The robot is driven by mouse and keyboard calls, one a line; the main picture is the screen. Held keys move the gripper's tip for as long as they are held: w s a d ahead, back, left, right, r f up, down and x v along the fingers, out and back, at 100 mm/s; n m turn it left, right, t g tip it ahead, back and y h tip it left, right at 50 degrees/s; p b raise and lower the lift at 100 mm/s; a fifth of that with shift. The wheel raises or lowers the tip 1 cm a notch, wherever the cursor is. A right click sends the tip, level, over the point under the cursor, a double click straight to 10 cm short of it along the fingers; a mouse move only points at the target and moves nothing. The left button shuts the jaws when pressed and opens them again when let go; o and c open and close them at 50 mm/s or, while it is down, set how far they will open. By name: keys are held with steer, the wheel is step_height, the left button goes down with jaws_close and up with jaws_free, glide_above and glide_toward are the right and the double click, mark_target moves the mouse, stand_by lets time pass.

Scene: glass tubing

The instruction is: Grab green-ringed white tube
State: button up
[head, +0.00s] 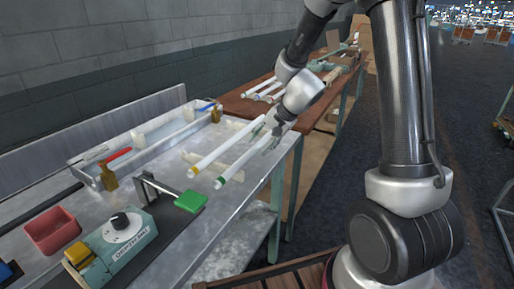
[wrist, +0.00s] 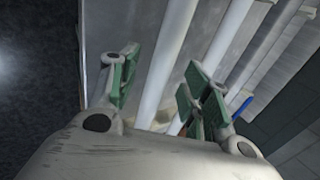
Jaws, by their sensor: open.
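The green-ringed white tube (head: 233,168) lies aslant on the metal bench near its right edge, with the green ring at its near end. A yellow-ringed white tube (head: 212,154) lies to its left, roughly parallel. My gripper (head: 268,141) is open at the far end of the green-ringed tube. In the wrist view, my gripper (wrist: 160,75) has its green-padded fingers on either side of a white tube (wrist: 168,50), which looks like the green-ringed one by its place nearest the bench edge. Its ring is not visible there. Contact cannot be told.
A light rest (head: 230,160) lies across under the tubes. A green-topped device (head: 125,228), a green pad (head: 190,201) and a red bin (head: 52,231) stand nearer. A long tray (head: 150,140) lies at the left. More tubes (head: 262,88) lie on the brown table behind.

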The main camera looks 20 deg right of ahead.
steer(key=shift+w+a+f, duration=0.15)
steer(key=shift+a+f, duration=0.05)
steer(key=shift+f, duration=0.15)
steer(key=shift+c, duration=0.5)
jaws_close()
